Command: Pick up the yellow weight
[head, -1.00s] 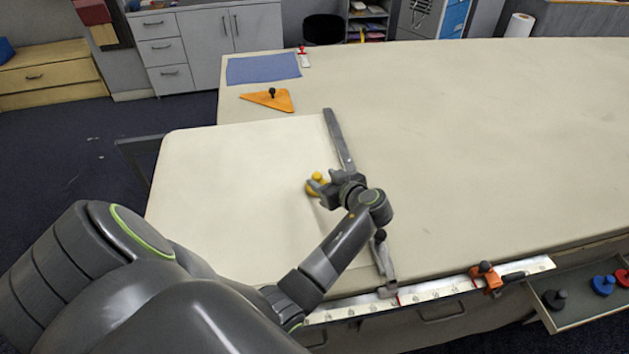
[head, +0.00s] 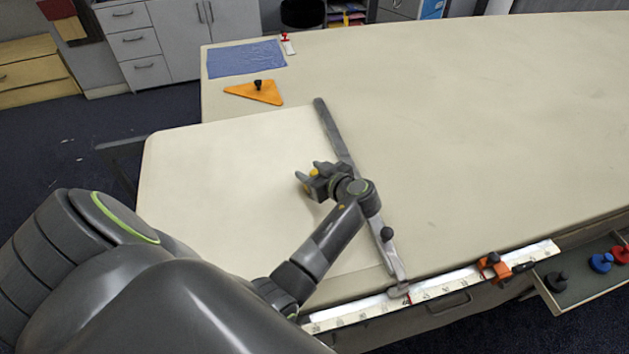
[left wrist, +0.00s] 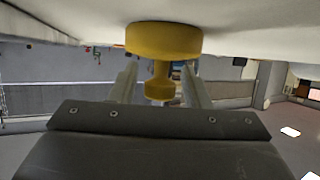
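The yellow weight (head: 314,172) stands on the pale cloth table, left of the long metal ruler bar, mostly hidden by my left gripper in the head view. In the left wrist view the weight (left wrist: 164,42) shows upside down, a wide disc with a narrow knob. My left gripper (head: 310,173) is at the weight, with one finger on each side of its knob. In the left wrist view the fingers (left wrist: 160,82) are apart, with small gaps beside the knob, so it looks open. My right gripper is not in view.
The metal bar (head: 337,135) lies just right of the gripper. An orange triangle (head: 256,93) and a blue cloth (head: 245,59) lie at the back left. A drawer (head: 572,299) at right holds black, blue and red weights. The table's right side is clear.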

